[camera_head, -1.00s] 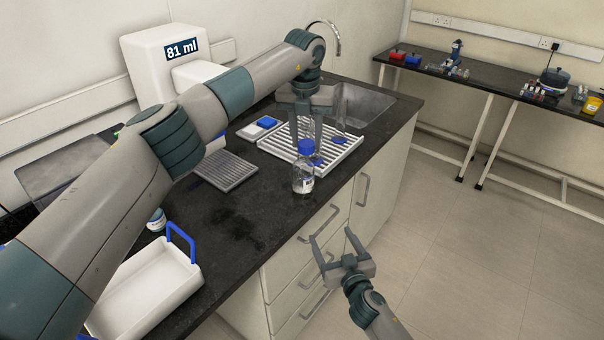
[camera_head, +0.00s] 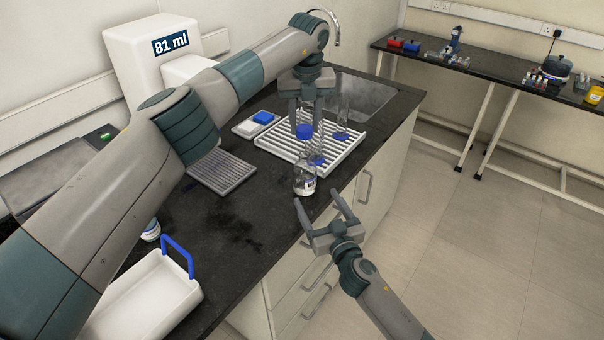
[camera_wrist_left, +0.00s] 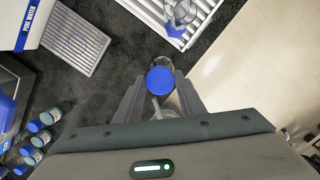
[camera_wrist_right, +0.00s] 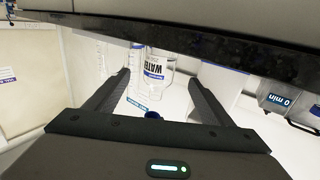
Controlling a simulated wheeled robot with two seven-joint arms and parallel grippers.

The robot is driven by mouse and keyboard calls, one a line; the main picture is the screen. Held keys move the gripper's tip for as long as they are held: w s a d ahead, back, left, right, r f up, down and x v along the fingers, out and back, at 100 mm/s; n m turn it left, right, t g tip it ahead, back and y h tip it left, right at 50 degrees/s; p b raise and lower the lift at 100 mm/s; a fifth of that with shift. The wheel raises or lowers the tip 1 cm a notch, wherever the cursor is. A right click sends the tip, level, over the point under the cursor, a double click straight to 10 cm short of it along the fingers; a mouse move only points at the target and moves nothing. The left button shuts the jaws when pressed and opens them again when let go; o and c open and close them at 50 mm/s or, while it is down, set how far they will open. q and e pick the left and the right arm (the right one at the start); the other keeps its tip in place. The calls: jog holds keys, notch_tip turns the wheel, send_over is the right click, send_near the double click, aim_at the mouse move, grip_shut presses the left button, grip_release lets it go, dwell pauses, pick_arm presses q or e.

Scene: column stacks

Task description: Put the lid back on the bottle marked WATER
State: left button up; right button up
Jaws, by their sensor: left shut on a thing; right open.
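The clear bottle (camera_head: 304,182) stands upright near the counter's front edge, with a little pale content low in it. My left gripper (camera_head: 306,133) is shut on the blue lid (camera_head: 304,132), directly over the bottle's neck. The lid also shows between the fingers in the left wrist view (camera_wrist_left: 160,80), hiding most of the bottle.
A white slatted rack (camera_head: 345,152) behind the bottle holds clear glassware and blue pieces. A grey ribbed tray (camera_head: 222,172), a white tray (camera_head: 140,300) with a blue handle and a white device reading 81 ml (camera_head: 150,75) are on the left.

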pick_arm(q)
jog(key=shift+s+d+r, duration=0.15)
jog(key=shift+s+r, duration=0.05)
jog(key=shift+s, duration=0.1)
jog(key=shift+w+f, duration=0.1)
jog(key=shift+w, duration=0.05)
pick_arm(e)
jog(key=x, duration=1.1)
jog(key=shift+w+a, duration=0.15)
jog(key=shift+w, duration=0.2)
jog(key=c, duration=1.6)
pick_arm(q)
send_over(305, 154)
jog(key=shift+s+f, duration=0.15)
jog(key=shift+f, duration=1.1)
jog(key=shift+s+f, duration=0.1)
jog(key=shift+f, duration=1.1)
jog(key=shift+f, duration=0.1)
jog(key=shift+f, duration=0.8)
